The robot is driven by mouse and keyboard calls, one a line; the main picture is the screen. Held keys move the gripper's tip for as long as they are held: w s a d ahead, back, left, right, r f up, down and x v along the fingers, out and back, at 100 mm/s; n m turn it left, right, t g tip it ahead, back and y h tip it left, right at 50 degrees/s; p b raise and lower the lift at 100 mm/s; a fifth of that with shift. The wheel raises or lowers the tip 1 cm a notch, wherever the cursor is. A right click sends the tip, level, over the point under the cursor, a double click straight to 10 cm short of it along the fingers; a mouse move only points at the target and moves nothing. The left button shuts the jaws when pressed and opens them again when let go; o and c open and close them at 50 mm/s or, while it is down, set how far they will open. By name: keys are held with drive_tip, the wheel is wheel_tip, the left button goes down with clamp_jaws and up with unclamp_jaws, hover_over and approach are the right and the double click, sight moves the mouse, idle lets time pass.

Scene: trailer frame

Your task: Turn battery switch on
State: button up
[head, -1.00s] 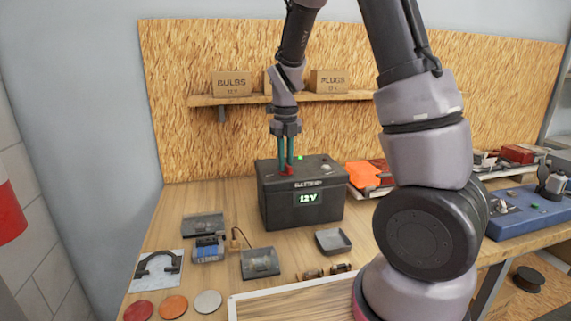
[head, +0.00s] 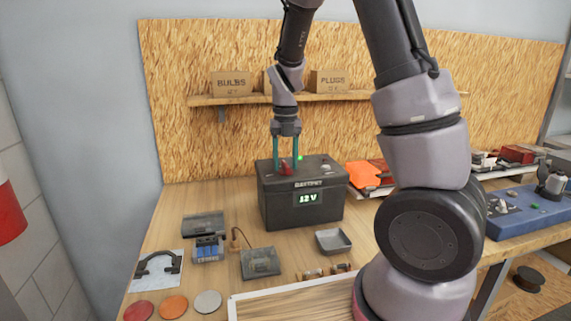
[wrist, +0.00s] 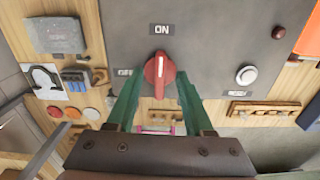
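The black battery box (head: 280,208) stands on the bench with a lit "12 V" display (head: 308,199) on its front. A green light (head: 299,158) shows at its top. The red rotary switch (wrist: 159,72) is on the box top, and its white line points at the "ON" label (wrist: 161,30). An "OFF" label (wrist: 124,72) is to its left, partly hidden by a finger. My gripper (wrist: 158,88) is open, with one green finger on each side of the switch and gaps between. In the head view my gripper (head: 286,166) is at the box top around the red switch (head: 286,168).
A white round button (wrist: 246,75) is on the box top to the right of the switch. A small grey tray (head: 333,241), a blue connector block (head: 208,248) and coloured discs (head: 173,306) lie on the bench. A shelf with boxes (head: 232,84) is behind.

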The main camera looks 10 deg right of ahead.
drive_tip(key=shift+r, duration=3)
drive_tip(key=shift+s+d+r+n, duration=0.1)
drive_tip(key=shift+s+r+n, duration=0.1)
drive_tip(key=shift+r+n, duration=0.1)
drive_tip(key=s+d+r+n+t, duration=0.2)
drive_tip(key=s+r+n, duration=0.3)
drive_tip(key=n, duration=0.5)
drive_tip(key=s+d+r+n+t+y, duration=0.1)
drive_tip(key=s+r+n, duration=0.4)
drive_tip(key=n, duration=0.6)
drive_tip(key=s+d+r+n+t+y, duration=0.1)
drive_tip(key=s+r+n+t, duration=0.3)
drive_tip(key=s+n, duration=0.4)
drive_tip(key=shift+s+d+r+n, duration=0.5)
drive_tip(key=shift+d+n, duration=0.3)
drive_tip(key=shift+n, duration=0.6)
